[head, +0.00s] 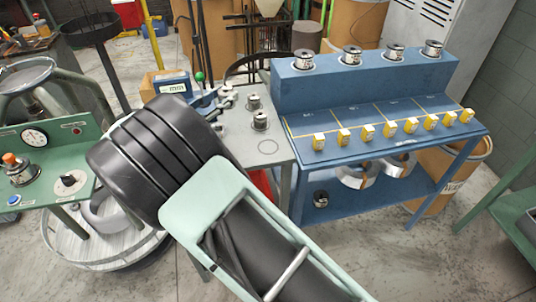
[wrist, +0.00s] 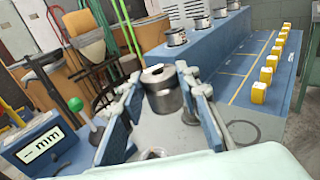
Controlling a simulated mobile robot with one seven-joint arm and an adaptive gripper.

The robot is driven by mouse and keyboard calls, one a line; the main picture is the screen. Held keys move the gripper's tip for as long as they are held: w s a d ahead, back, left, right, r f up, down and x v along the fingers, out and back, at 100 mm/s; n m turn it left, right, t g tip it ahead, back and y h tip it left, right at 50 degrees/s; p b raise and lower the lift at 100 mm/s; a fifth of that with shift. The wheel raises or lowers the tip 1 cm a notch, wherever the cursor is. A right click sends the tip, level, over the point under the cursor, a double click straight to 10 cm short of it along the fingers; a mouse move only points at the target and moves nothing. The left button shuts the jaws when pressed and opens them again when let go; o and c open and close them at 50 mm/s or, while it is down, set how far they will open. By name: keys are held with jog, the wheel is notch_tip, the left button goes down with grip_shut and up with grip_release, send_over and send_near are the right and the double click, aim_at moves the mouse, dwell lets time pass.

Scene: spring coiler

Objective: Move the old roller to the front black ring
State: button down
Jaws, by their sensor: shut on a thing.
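My gripper (wrist: 163,88) is shut on a metal roller (wrist: 160,92), with its blue-padded fingers on either side of it. The roller is roughly upright, with a dark hole in its top. In the head view my arm hides much of the gripper. There, two metal rollers show over the grey table, a rear one (head: 253,102) and a front one (head: 260,121); I cannot tell which is the held one. A thin black ring (head: 268,146) is marked near the table's front edge, with nothing on it. It also shows right of the gripper in the wrist view (wrist: 243,132).
A gauge with an "mm" display (wrist: 40,145) and a green knob (wrist: 75,103) stands left of the gripper. The blue bench (head: 375,85) adjoins the table on the right, with several spools and yellow tags. A green panel (head: 45,165) is at left.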

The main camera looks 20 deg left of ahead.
jog(key=a, duration=0.1)
send_over(265, 150)
jog(key=f, duration=0.8)
jog(key=shift+a+f, duration=0.2)
jog(key=shift+a, duration=0.15)
jog(key=shift+d+f, duration=0.15)
jog(key=shift+f, duration=0.05)
jog(key=shift+d+f, duration=0.15)
jog(key=shift+f, duration=0.8)
jog(key=shift+d+f, duration=0.1)
jog(key=shift+f, duration=0.8)
jog(key=c, duration=1.5)
grip_release()
jog(key=shift+f+y, duration=0.1)
jog(key=shift+y, duration=0.2)
jog(key=shift+o, duration=0.2)
